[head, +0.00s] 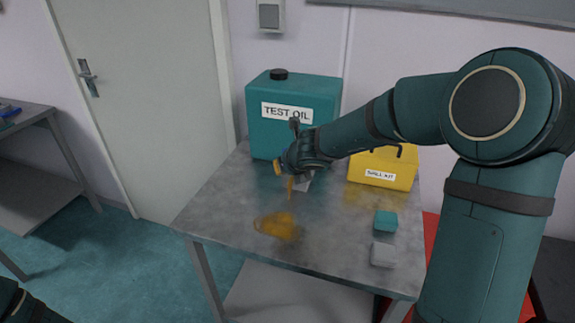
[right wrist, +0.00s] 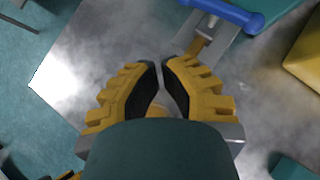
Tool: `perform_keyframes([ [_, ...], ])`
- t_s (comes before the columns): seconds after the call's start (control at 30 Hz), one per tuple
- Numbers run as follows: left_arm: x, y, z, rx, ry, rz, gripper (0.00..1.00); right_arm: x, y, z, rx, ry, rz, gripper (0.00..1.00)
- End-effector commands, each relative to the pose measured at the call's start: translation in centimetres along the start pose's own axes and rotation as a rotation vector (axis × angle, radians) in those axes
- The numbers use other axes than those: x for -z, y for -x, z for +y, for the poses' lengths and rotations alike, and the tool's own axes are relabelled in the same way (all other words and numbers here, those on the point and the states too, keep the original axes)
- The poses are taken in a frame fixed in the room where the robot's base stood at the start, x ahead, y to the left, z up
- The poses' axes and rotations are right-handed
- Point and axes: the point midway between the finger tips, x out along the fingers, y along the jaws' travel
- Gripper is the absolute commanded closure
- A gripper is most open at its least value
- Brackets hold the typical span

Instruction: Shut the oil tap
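A teal tank (head: 288,92) labelled TEST OIL stands at the back of the grey table. My right gripper (right wrist: 161,64) is before the tank's lower front and largely hides the tap in the head view. In the right wrist view a blue bar (right wrist: 228,12), seemingly the tap's lever, lies beyond the fingertips, apart from them, over a grey part with an orange streak (right wrist: 201,44). The fingertips nearly meet, with nothing between them. An orange oil puddle (head: 278,226) lies on the table below.
The grey table (head: 225,212) also holds a yellow spill kit box (head: 382,170) to the right of the tank. A teal block (head: 385,221) and a light grey block (head: 382,255) lie near its right edge. The table's front left is clear apart from the puddle.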

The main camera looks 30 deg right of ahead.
Motion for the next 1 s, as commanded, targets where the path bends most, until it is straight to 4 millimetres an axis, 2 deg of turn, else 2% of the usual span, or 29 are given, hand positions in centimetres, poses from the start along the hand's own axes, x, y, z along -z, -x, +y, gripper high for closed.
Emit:
perform_keyframes([
  [0.03,0.0,0.7,0.3,-0.001,-0.001,-0.002,0.53,-0.3,1.4,0.4,0.0,0.0,0.0,1.0],
  [0.2,-0.1,1.7,0.7,-0.001,-0.001,-0.007,0.53,-0.5,4.2,1.6,0.001,-0.001,0.001,1.0],
  [0.4,0.1,2.3,0.9,-0.001,0.001,-0.003,0.53,-0.6,6.0,2.4,0.001,0.0,0.002,1.0],
  [1.0,0.1,2.3,0.9,0.0,0.002,-0.002,0.53,-0.5,6.3,2.6,0.002,-0.001,0.003,1.0],
])
